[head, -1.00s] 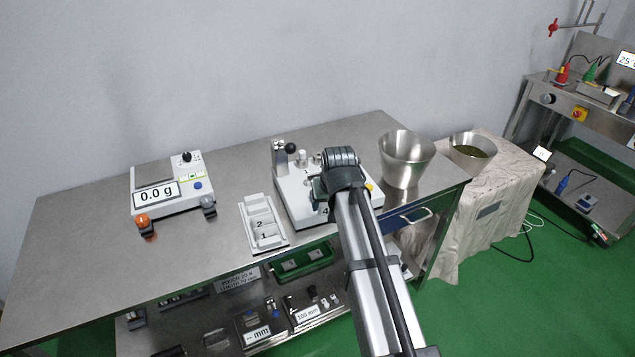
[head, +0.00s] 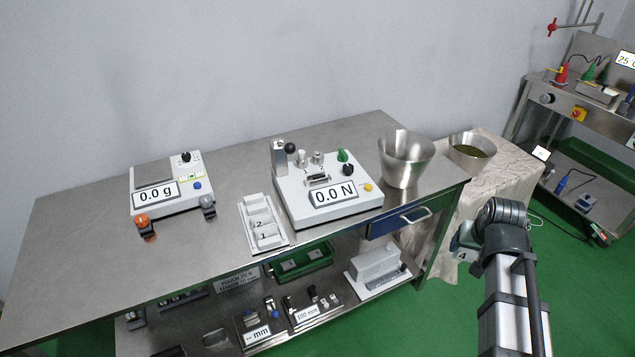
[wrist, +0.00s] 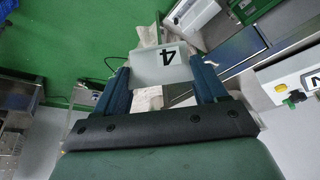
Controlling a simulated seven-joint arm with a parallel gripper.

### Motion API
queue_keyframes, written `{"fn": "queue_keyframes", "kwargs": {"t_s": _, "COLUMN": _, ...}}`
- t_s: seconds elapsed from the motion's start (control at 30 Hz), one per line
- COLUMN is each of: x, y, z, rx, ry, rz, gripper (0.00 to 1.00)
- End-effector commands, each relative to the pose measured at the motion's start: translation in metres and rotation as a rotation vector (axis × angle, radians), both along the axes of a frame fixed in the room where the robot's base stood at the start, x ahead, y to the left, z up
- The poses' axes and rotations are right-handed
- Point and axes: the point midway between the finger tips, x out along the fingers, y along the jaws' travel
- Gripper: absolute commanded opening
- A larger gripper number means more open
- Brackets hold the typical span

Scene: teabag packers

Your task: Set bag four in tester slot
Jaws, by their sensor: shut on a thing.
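Bag four (wrist: 152,72), a pale flat piece marked 4, is between the fingertips of my gripper (wrist: 161,80) in the wrist view. In the head view my gripper (head: 464,240) is off the bench's right end, and bag four's marked face (head: 461,255) shows just below it. My gripper is shut on the bag. The tester (head: 292,205) is a white box reading 0.0 N, on the bench to the left of my gripper. Its dark slot (head: 318,178) shows on top, and I see no bag in it.
A white rack (head: 248,237) with places marked 1 and 2 sits left of the tester. A steel funnel-like bucket (head: 405,165) stands on the bench's right end, between tester and gripper. A scale (head: 170,205) reads 0.0 g. The bench's left part is clear.

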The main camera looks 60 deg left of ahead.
Motion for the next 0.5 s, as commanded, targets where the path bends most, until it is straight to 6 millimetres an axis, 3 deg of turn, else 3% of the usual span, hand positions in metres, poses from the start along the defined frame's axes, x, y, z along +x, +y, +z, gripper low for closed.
{"fn": "queue_keyframes", "kwargs": {"t_s": 0.03, "x": 0.008, "y": -0.017, "z": -0.001, "rx": 0.000, "ry": 0.000, "rz": -0.027, "gripper": 0.44}}
{"fn": "queue_keyframes", "kwargs": {"t_s": 0.5, "x": 0.075, "y": -0.153, "z": -0.006, "rx": 0.000, "ry": 0.001, "rz": -0.248, "gripper": 0.44}}
